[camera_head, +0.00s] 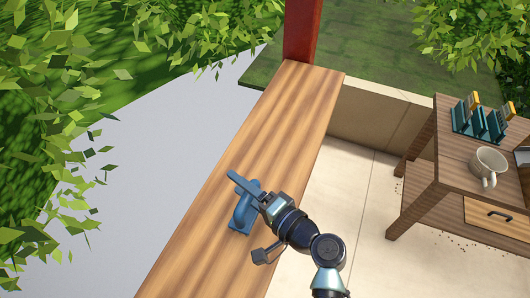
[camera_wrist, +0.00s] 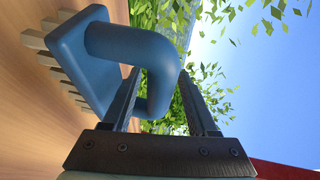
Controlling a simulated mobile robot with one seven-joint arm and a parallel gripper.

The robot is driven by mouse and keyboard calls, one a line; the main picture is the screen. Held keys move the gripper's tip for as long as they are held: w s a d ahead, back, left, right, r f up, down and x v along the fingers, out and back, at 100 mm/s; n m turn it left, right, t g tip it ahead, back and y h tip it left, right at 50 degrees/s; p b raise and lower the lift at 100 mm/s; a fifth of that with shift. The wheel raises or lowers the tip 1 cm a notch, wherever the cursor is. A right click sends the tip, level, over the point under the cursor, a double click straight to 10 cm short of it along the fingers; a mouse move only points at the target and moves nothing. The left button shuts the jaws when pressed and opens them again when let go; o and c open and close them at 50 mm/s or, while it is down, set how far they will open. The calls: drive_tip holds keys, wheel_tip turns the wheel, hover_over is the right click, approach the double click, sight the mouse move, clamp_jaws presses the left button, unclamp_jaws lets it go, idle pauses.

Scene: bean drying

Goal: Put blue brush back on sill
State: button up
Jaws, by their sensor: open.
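The blue brush (camera_head: 240,220) rests on the long wooden sill (camera_head: 280,125), near the sill's lower part in the head view. In the wrist view the brush (camera_wrist: 80,60) shows a flat blue block, a thick looped handle and pale bristles facing the wood surface (camera_wrist: 25,120). My gripper (camera_head: 250,188) is at the brush's handle, over the sill. In the wrist view my gripper (camera_wrist: 160,85) is open, its two fingers apart with the curved handle in front of and between them. The head view partly hides the handle behind my gripper.
A red post (camera_head: 302,30) stands at the sill's far end. A wooden table (camera_head: 450,160) at the right holds a white mug (camera_head: 487,165) and a teal rack (camera_head: 478,125). The sill beyond the brush is clear. Leafy plants (camera_head: 50,100) flank the left.

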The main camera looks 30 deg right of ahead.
drive_tip(key=r+b+v, duration=0.1)
drive_tip(key=b+v, duration=0.2)
drive_tip(key=v, duration=0.9)
drive_tip(key=w+a+r+n+t+h, duration=0.2)
drive_tip(key=w+a+r+n, duration=0.15)
drive_tip(key=w+r, duration=0.55)
drive_tip(key=w+a+r+n+t+h, duration=0.15)
drive_tip(key=w+r+n, duration=0.4)
drive_tip(key=r, duration=0.85)
drive_tip(key=s+a+r+n+t, duration=0.1)
drive_tip(key=s+a+r+t, duration=0.1)
drive_tip(key=r, duration=0.7)
drive_tip(key=s+a+r+n+t, duration=0.2)
drive_tip(key=s+a+r+t, duration=0.1)
drive_tip(key=r, duration=0.6)
drive_tip(key=s+a+r+n+t, duration=0.2)
drive_tip(key=a+r, duration=0.4)
drive_tip(key=r, duration=0.3)
drive_tip(key=s+t+h, duration=0.1)
drive_tip(key=s, duration=0.1)
drive_tip(key=shift+s+a+r, duration=0.2)
drive_tip(key=shift+s+a, duration=0.1)
drive_tip(key=shift+s, duration=0.1)
